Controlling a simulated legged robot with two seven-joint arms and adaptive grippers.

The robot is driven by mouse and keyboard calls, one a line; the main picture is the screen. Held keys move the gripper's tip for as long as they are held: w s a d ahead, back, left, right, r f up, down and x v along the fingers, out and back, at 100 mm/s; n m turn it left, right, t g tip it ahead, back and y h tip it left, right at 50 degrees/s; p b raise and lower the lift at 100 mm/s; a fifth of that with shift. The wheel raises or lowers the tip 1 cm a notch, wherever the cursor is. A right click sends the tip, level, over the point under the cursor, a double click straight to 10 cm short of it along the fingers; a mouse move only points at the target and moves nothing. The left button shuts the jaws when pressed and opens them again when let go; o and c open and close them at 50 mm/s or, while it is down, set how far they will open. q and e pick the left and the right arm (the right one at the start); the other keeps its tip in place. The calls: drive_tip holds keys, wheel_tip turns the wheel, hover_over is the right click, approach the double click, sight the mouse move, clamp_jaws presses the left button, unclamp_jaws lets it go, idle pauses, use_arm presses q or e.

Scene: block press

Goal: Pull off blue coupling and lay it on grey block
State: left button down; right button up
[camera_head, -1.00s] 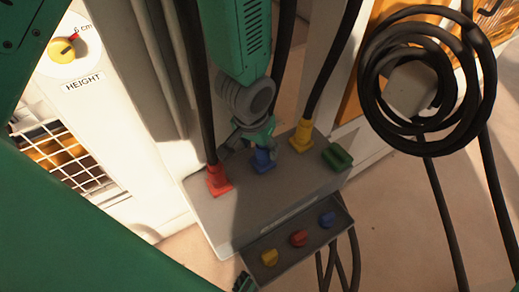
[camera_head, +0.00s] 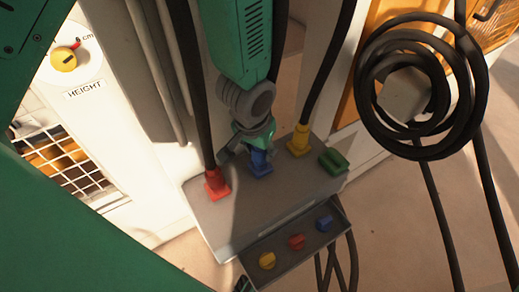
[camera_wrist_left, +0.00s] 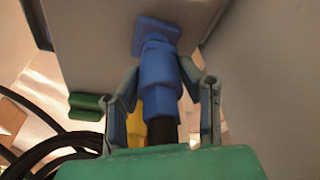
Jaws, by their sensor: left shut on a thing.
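The blue coupling (camera_head: 260,163) stands on top of the grey block (camera_head: 225,210), between the red coupling (camera_head: 216,183) and the yellow coupling (camera_head: 299,140). My left gripper (camera_head: 250,150) comes down from above and is shut on the blue coupling. In the left wrist view the blue coupling (camera_wrist_left: 160,75) sits between the two fingers (camera_wrist_left: 163,92), with its square base against the grey surface and a dark hose below it. My right gripper is not seen clearly in any view.
A green piece (camera_head: 333,160) sits at the block's right end. A lower panel (camera_head: 290,262) carries yellow, red and blue knobs. Black hoses rise from the red and yellow couplings. A coiled black hose (camera_head: 372,95) hangs at the right. A height dial (camera_head: 64,58) is at the left.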

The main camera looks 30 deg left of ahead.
use_arm(q)
drive_tip(key=shift+d+r, duration=0.4)
drive_tip(key=shift+r, duration=0.05)
drive_tip(key=shift+d+r+p, duration=0.1)
drive_tip(key=shift+r+p, duration=0.2)
drive_tip(key=shift+p, duration=0.2)
drive_tip(key=shift+a+r+p, duration=0.5)
drive_tip(key=shift+a+p, duration=0.1)
drive_tip(key=shift+d+r+p, duration=0.5)
drive_tip(key=shift+r+p, duration=0.2)
drive_tip(key=shift+r, duration=0.1)
drive_tip(key=shift+a, duration=0.1)
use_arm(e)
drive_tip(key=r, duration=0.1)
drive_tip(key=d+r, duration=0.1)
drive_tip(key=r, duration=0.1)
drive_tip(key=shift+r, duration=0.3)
use_arm(q)
drive_tip(key=shift+a, duration=0.25)
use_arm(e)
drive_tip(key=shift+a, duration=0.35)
